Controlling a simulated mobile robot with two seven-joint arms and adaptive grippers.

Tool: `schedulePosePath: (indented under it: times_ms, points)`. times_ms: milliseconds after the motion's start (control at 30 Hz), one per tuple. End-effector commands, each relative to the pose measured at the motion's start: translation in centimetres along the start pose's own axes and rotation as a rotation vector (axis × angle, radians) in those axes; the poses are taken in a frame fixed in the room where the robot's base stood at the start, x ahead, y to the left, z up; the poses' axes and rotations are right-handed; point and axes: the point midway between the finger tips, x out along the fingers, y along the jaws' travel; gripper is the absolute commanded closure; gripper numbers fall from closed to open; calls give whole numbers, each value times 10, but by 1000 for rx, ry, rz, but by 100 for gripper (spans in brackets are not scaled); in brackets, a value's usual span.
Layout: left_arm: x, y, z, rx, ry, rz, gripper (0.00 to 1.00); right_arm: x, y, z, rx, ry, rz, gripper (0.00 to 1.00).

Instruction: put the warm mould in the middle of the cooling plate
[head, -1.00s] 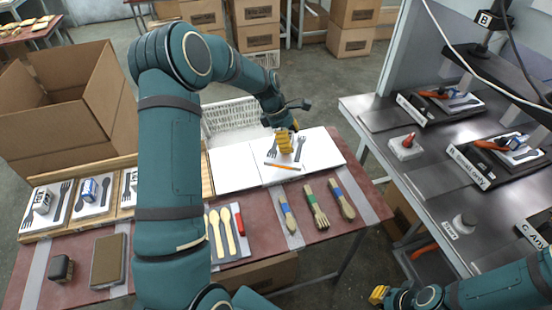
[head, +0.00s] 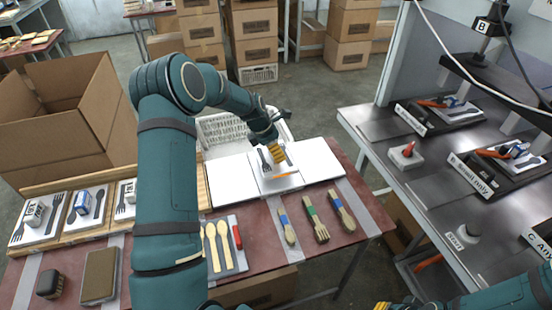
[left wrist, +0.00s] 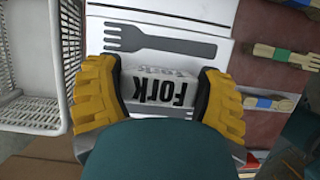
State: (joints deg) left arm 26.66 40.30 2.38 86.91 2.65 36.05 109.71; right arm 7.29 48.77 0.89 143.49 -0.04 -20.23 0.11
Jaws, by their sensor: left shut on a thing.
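The mould (head: 280,184) is a white plate with dark fork silhouettes and an orange strip near its front edge. It is at the middle of a row of white panels (head: 232,182) on the red table; no label names the cooling plate. My left gripper (head: 277,153) is over the mould. In the left wrist view its yellow fingers (left wrist: 158,90) are shut on the mould's white block marked "Fork" (left wrist: 158,88). I cannot tell whether the mould touches the panel under it. My right gripper (head: 381,305) shows only a yellow tip at the bottom edge.
Wooden utensils with coloured bands (head: 316,221) lie in front of the panels, and spoon shapes (head: 222,247) lie left of them. A white crate (head: 222,127) stands behind. Similar moulds sit in a wooden tray (head: 62,240) at left. A metal bench (head: 380,127) with presses stands at right.

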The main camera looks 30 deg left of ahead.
Motion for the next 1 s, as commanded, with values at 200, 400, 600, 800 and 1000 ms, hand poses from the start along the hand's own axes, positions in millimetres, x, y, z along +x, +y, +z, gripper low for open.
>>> schedulePosePath:
  times_ms: [200,400,600,800,1000]
  points:
    - [24,1,-10,0,-2,0,71,6,2,-1,0,3,0,100]
    - [30,1,-12,1,-2,2,71,7,3,-1,-1,4,0,100]
    - [31,0,-13,0,1,-1,11,7,3,-1,-1,4,0,100]
    - [31,0,-13,0,0,-1,0,7,3,-1,0,4,0,100]
    - [25,1,-12,1,0,1,0,6,2,-1,0,4,0,100]
